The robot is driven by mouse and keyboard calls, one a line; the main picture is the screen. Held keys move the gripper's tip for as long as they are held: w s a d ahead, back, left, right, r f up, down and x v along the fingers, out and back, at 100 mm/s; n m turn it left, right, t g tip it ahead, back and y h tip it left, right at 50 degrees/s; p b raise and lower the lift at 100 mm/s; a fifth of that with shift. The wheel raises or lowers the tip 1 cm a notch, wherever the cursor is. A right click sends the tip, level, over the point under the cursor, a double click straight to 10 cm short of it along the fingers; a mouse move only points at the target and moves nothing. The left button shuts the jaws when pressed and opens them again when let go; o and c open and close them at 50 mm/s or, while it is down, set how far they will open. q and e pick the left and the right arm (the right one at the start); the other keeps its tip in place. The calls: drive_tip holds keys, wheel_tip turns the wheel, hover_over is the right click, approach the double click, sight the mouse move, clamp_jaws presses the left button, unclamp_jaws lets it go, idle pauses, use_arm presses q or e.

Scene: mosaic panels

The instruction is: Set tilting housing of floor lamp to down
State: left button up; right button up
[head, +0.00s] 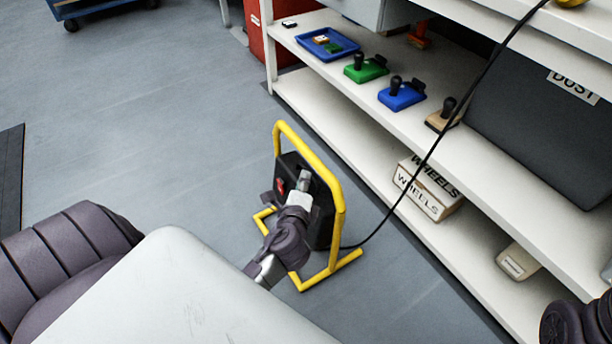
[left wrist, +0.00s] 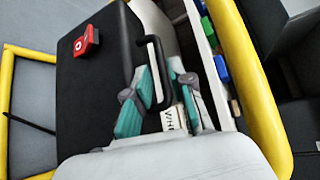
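The floor lamp has a yellow tube frame (head: 338,222) that stands on the grey floor. Its black tilting housing (head: 291,163) sits inside the frame, partly hidden by my left gripper (head: 291,190). In the left wrist view the housing (left wrist: 95,105) fills the left half, with a red switch (left wrist: 86,40) and a black bar handle (left wrist: 155,68). The left gripper (left wrist: 162,78) has its teal-padded fingers apart, with the handle between them. A gap shows beside the handle; whether a finger touches it is unclear. My right gripper is not in view; only a dark part of that arm shows.
A black cable (head: 430,150) hangs from above to the lamp. Floor left of the lamp is clear.

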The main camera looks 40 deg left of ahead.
use_arm(q)
drive_tip(key=b+x, duration=0.1)
drive_tip(key=x, duration=0.4)
drive_tip(key=shift+s, duration=0.1)
clamp_jaws()
